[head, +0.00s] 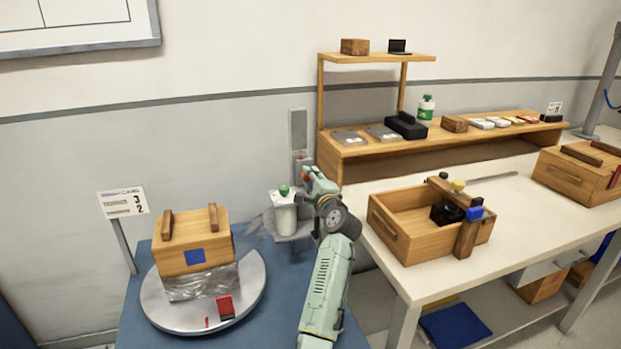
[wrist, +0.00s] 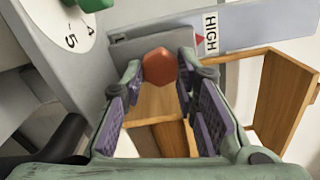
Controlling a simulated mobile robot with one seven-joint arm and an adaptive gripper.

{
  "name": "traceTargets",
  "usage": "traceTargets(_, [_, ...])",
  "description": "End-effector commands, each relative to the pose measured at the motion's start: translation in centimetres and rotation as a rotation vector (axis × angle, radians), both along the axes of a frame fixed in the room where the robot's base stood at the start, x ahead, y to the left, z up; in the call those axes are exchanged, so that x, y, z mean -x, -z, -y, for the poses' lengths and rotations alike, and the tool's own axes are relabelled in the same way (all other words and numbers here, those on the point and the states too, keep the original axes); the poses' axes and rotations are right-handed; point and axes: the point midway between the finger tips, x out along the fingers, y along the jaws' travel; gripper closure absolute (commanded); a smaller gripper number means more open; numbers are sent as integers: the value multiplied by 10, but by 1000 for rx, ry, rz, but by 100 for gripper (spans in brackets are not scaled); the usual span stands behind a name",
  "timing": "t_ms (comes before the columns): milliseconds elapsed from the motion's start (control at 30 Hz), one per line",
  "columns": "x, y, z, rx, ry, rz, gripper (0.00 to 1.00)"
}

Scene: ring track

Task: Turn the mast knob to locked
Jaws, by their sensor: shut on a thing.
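A red-orange faceted knob (wrist: 160,66) sits on a grey bracket of the mast in the wrist view. My gripper (wrist: 160,72) is shut on this knob, with one purple-padded finger on each side of it. The knob carries no readable locked mark. A sign reading HIGH (wrist: 211,35) with a red pointer is just right of the knob.
A green knob (head: 284,189) tops a white canister left of my wrist. A wooden box (head: 192,240) sits on a round turntable (head: 161,318). An open wooden crate (head: 407,238) stands on the white bench, close to my right. The wooden shelf (head: 376,58) is behind.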

Motion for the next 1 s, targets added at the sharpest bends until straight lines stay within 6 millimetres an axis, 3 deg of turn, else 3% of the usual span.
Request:
traceTargets(400, [0,0,-1,-236,-1,-76,100])
traceTargets(1000, [0,1,0,-294,0,-95,100])
